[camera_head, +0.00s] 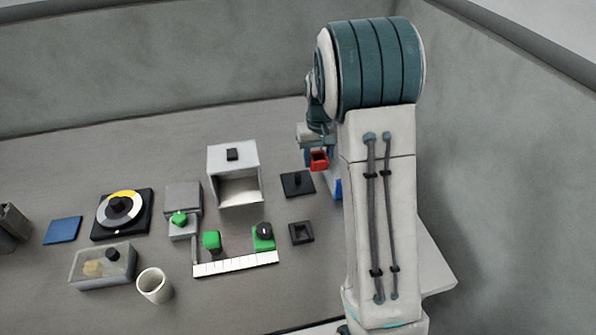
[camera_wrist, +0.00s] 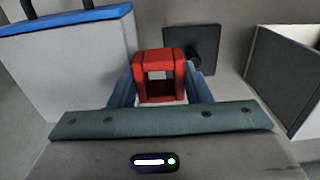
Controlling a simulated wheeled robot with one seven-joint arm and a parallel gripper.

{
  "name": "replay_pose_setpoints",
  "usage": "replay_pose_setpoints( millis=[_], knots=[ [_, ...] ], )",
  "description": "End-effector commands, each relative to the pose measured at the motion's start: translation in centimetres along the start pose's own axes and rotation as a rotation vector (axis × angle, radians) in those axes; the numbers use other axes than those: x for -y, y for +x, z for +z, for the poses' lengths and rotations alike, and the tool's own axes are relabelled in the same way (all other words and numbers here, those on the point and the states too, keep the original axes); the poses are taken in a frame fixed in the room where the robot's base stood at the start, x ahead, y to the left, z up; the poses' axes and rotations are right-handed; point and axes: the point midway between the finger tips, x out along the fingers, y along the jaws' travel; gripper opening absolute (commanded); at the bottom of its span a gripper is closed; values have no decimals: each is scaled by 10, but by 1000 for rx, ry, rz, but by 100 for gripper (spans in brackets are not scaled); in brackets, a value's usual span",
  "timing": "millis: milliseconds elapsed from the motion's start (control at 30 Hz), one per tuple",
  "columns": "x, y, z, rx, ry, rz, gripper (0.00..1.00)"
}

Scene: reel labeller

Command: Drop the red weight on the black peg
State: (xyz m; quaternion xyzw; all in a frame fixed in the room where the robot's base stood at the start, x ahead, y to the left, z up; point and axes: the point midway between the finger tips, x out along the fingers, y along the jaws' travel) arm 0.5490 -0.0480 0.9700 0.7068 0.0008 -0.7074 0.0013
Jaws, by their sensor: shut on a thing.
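The red weight (camera_head: 319,159) is a square block with an opening through it. My gripper (camera_head: 317,150) is shut on it and holds it above the table; the weight also shows in the wrist view (camera_wrist: 160,75) between the two blue-grey fingers. The black peg (camera_head: 297,181) stands upright on a dark square base, below and a little left of the weight in the head view. In the wrist view the peg's base (camera_wrist: 203,45) lies just behind and right of the weight, with the peg partly hidden. The weight is apart from the peg.
A white open box (camera_head: 234,154) stands left of the peg. A blue-rimmed white container (camera_wrist: 75,60) stands left of my gripper in the wrist view. A black square frame (camera_head: 301,232) lies in front of the peg. A dial, cup (camera_head: 154,285) and green pieces are further left.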

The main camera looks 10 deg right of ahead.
Motion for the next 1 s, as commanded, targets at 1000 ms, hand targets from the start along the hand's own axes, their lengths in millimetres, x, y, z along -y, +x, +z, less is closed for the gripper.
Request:
replay_pose_setpoints(
  millis=[1000],
  knots=[
    [50, 74, -21, -2, 3, 0, 12]
  ],
)
